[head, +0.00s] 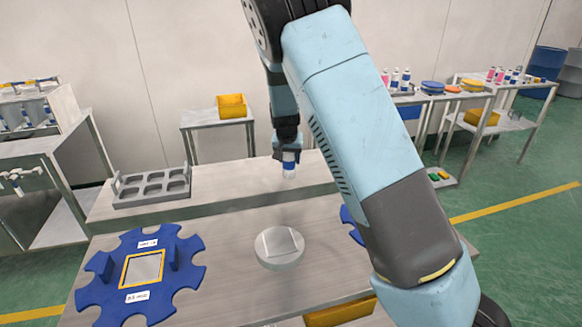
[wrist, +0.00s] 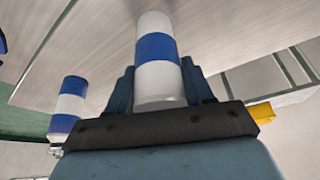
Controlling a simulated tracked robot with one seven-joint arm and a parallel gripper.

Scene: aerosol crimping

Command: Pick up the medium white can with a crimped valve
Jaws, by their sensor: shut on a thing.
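A white can with a blue band (wrist: 158,55) is between the two fingers of my gripper (wrist: 157,92) in the wrist view. My gripper is shut on it. In the head view my gripper (head: 287,150) hangs over the back part of the steel table, with the can (head: 289,170) below it. Whether the can touches the table is unclear. The end of the can towards my gripper is hidden, so its valve cannot be seen. A second can, blue with a white band (wrist: 67,105), shows at the left of the wrist view with a small metallic piece at its lower end.
A blue notched wheel (head: 185,283) lies at front left. A pale round disc (head: 280,258) is at centre. A yellow bin (head: 232,105) and shelves of cans stand behind.

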